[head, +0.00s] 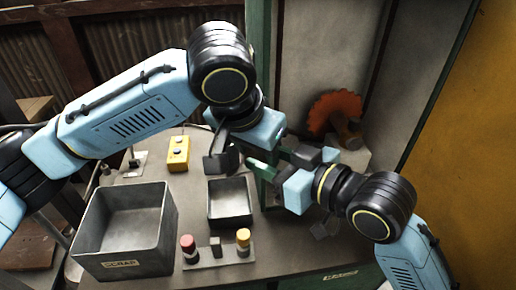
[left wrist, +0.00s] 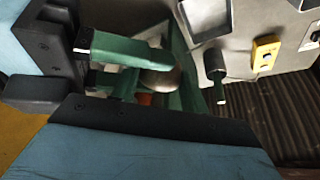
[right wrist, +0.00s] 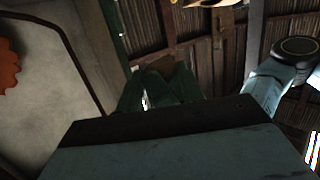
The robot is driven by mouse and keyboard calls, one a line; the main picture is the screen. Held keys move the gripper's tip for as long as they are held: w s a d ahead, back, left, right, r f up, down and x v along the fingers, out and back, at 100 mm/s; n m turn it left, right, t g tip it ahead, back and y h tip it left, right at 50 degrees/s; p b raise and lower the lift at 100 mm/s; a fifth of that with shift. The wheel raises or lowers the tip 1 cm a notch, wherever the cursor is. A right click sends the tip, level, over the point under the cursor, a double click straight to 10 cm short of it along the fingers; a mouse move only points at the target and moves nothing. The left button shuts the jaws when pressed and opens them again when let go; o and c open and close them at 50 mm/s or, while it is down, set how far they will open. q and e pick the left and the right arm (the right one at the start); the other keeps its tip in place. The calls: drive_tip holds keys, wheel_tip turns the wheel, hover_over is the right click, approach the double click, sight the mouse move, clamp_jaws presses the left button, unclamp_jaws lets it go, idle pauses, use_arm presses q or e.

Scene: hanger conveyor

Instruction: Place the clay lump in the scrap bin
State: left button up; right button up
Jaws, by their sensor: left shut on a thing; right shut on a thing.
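The clay lump, brownish, shows in the left wrist view (left wrist: 160,82) and at the fingertips in the right wrist view (right wrist: 173,66); in the head view the grippers hide it. My left gripper (head: 240,158) points downward and is shut on it. My right gripper (head: 262,168) comes in from the right, with green fingers shut on the same lump; its fingers (left wrist: 135,66) also show in the left wrist view. The two grippers are close together. The scrap bin (head: 123,264), an open grey box with a SCRAP label, stands at the front left, apart from both grippers.
A smaller grey tray (head: 230,222) stands right of the bin, below the grippers. A panel with a red knob (head: 187,243) and a yellow knob (head: 243,237) is in front. A yellow button box (head: 178,152) sits behind. An orange toothed disc (head: 333,108) is at the back right.

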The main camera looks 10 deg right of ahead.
drive_tip(key=o, duration=1.1)
drive_tip(key=shift+f, duration=0.1)
